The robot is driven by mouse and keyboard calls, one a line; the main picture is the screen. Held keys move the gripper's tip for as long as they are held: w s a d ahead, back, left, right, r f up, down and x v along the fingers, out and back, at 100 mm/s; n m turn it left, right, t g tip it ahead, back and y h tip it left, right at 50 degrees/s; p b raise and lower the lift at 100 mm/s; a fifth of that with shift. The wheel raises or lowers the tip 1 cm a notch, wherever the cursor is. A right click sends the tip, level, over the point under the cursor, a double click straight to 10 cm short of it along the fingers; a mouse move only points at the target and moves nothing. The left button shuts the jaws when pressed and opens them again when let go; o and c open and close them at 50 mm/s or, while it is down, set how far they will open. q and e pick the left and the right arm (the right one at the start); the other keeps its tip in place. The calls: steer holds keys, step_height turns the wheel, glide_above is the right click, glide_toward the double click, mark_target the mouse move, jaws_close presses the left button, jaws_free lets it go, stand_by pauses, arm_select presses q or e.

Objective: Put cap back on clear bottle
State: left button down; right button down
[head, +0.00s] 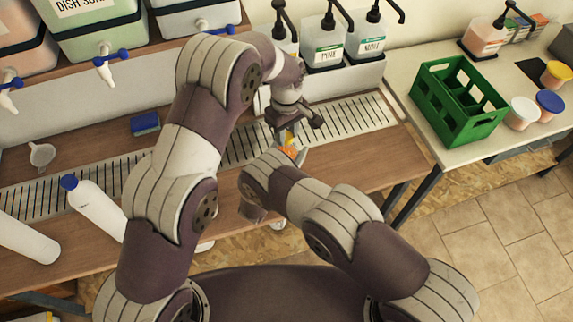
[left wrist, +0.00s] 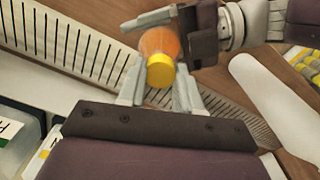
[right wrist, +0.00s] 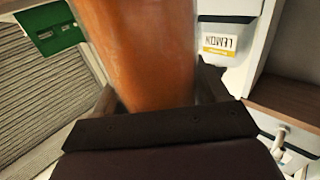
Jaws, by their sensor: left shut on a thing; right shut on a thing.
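The clear bottle with orange contents (left wrist: 160,42) is upright over the drain grate. My right gripper (right wrist: 155,88) is shut on its body from the side; the orange wall fills the middle of the right wrist view (right wrist: 145,45). The yellow cap (left wrist: 161,72) is at the bottle's top, between the fingers of my left gripper (left wrist: 160,92), which is shut on it from above. The cap lines up with the bottle's mouth; I cannot tell whether it is seated or just above. In the head view the cap (head: 289,138) and bottle (head: 289,152) are partly hidden by my arms.
White bottles, one blue-capped (head: 95,205), a funnel (head: 42,155) and a blue block (head: 145,123) are at the left. Pump dispensers (head: 325,50) stand behind. A green crate (head: 455,100) and several lidded cups stand on the right table. The counter's right part is clear.

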arm_select(q)
steer(key=m, duration=0.5)
steer(key=shift+m, duration=0.4)
steer(key=m, duration=1.4)
steer(key=shift+m, duration=0.3)
steer(key=c, duration=0.8)
jaws_free()
steer(key=shift+o, duration=0.2)
steer(key=shift+r, duration=2.25)
